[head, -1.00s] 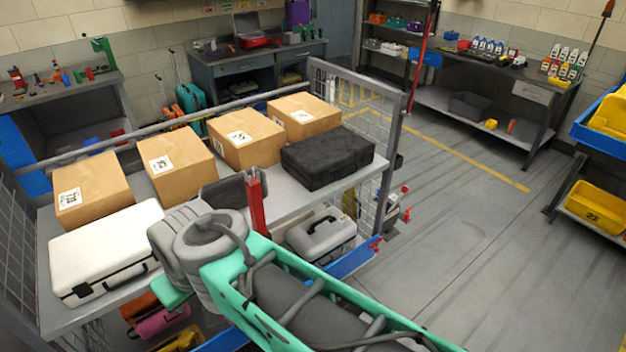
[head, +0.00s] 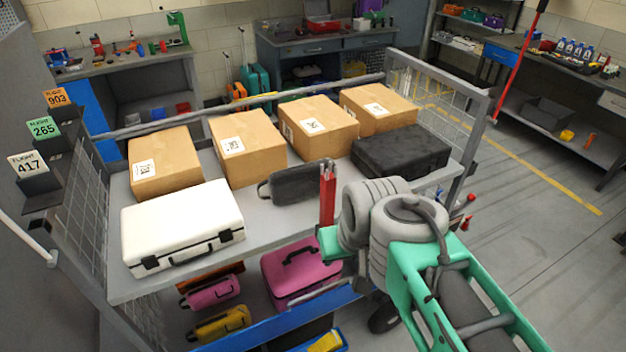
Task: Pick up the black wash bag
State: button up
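The black wash bag (head: 292,186) lies on the trolley's upper shelf (head: 265,213), in front of the cardboard boxes and between the white case and the large black case. It is small and dark with a loop at its left end. My gripper (head: 327,192), with red fingers, is at the right end of the bag in the picture and overlaps it. I cannot tell whether the fingers touch it, or how far apart they are.
Several cardboard boxes (head: 248,146) stand along the back of the shelf. A white case (head: 182,222) is at the left and a black case (head: 402,150) at the right. Pink (head: 300,265) and yellow (head: 222,324) bags sit on the lower level. Mesh sides bound the trolley.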

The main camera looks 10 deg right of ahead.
aim_at(301, 182)
jog(key=z, duration=1.4)
jog(key=k, duration=1.25)
jog(key=u, duration=1.8)
jog(key=i, duration=1)
